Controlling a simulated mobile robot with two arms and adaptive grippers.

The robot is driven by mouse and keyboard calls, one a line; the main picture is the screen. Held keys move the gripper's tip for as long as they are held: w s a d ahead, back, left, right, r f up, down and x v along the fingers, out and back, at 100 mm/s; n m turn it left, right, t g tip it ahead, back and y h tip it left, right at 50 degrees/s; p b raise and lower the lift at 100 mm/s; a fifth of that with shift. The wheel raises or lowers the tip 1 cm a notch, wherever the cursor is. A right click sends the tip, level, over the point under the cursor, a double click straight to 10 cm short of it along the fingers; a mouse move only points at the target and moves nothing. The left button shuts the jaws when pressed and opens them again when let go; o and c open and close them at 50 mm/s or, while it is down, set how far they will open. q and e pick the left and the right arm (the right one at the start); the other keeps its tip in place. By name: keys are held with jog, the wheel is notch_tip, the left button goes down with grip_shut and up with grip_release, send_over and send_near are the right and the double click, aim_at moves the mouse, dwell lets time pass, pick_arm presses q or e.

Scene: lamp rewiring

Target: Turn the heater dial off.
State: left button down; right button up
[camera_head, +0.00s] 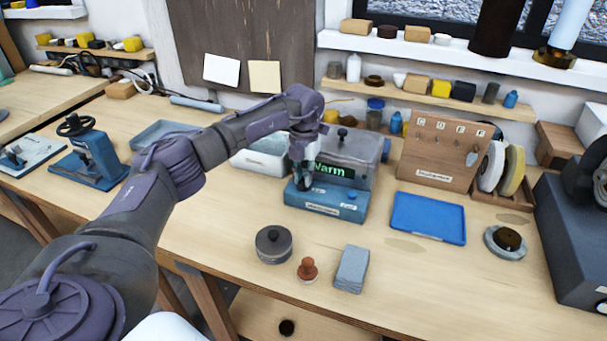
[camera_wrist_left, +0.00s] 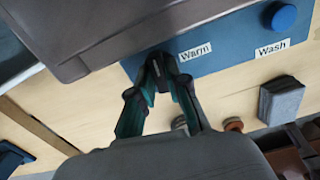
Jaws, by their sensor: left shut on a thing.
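The heater is the blue-based unit (camera_head: 330,205) in the middle of the bench, with a grey lidded tank behind. Its small screen (camera_head: 333,172) reads "Warm" in green. My left gripper (camera_head: 304,182) reaches down onto the left part of its front panel. In the left wrist view, my left gripper (camera_wrist_left: 160,85) is shut on a small dark dial beside the "Warm" label (camera_wrist_left: 195,52). The fingers mostly hide the dial, so its pointing direction cannot be told. A blue knob (camera_wrist_left: 284,17) sits by the "Wash" label. My right gripper is not in view.
In front of the heater stand a round dark-lidded tin (camera_head: 273,245), a reddish knobbed piece (camera_head: 307,269) and a grey block (camera_head: 351,269). A blue tray (camera_head: 428,218) lies to the right, before a wooden rack (camera_head: 440,150). Bare bench lies left of the tin.

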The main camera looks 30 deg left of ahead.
aim_at(303, 179)
pick_arm(q)
jog(key=shift+r+n, duration=0.1)
jog(key=shift+n, duration=0.5)
jog(key=shift+w, duration=0.1)
jog(key=c, duration=1.1)
grip_release()
jog(key=shift+c, duration=0.2)
notch_tip(303, 179, up, 12)
